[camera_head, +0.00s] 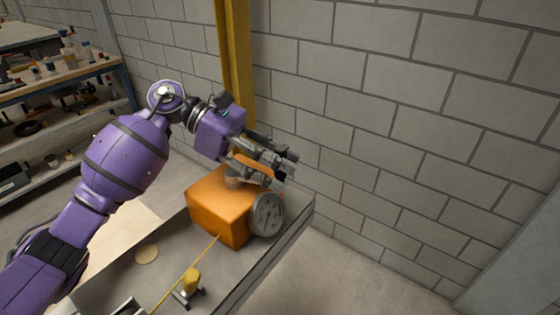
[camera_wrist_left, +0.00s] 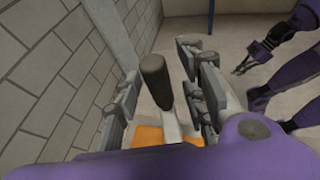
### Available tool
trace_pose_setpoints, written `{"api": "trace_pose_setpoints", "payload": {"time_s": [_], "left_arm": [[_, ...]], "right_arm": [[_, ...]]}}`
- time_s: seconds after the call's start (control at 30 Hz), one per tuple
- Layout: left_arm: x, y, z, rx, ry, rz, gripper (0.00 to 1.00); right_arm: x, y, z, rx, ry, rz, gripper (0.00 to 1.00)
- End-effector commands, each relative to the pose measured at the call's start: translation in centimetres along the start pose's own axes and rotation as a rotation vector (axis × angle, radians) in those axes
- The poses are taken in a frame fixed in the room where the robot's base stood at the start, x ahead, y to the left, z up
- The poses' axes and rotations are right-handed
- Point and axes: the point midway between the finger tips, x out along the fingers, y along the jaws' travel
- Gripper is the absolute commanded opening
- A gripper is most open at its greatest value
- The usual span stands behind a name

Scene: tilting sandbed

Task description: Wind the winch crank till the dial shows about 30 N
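The orange winch box (camera_head: 217,207) sits on the far end of the grey bed. Its round dial (camera_head: 267,214) faces the camera; the needle is too small to read. My left gripper (camera_head: 285,165) is above the box and hides most of the crank in the head view. In the left wrist view, the dark crank handle (camera_wrist_left: 155,78) stands on a pale crank arm (camera_wrist_left: 172,127) above the orange box. The handle is between the spread fingers of my left gripper (camera_wrist_left: 158,95), with gaps on both sides. My right gripper (camera_wrist_left: 243,66) shows small in this view, away from the crank.
A yellow cord (camera_head: 195,262) runs from the box past a yellow-topped fitting (camera_head: 191,281). The bed's grey rim (camera_head: 278,247) is at right. A yellow post (camera_head: 237,65) and block wall (camera_head: 370,110) stand behind. Cluttered shelves (camera_head: 60,75) are at left.

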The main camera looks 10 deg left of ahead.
Motion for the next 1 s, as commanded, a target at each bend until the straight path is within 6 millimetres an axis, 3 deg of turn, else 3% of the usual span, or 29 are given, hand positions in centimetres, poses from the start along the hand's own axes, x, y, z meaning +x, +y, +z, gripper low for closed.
{"api": "trace_pose_setpoints", "payload": {"time_s": [0.2, 0.33, 0.7, 1.0], "left_arm": [[-0.1, 0.0, 0.0, -0.001, -0.001, 0.001, 0.38], [-1.2, 0.1, 0.0, -0.002, 0.000, 0.003, 0.38], [-8.8, 0.1, 0.0, -0.003, 0.002, 0.004, 0.38], [-11.9, 0.0, 0.0, -0.001, -0.001, 0.001, 0.38]], "right_arm": [[-0.1, 0.2, 0.5, 0.000, -0.008, 0.003, 0.00], [-0.1, 0.1, 0.4, 0.000, -0.006, 0.002, 0.00], [-0.1, 0.0, 0.2, 0.000, -0.004, 0.001, 0.00], [-0.1, 0.0, 0.2, 0.000, -0.004, 0.000, 0.00]]}}
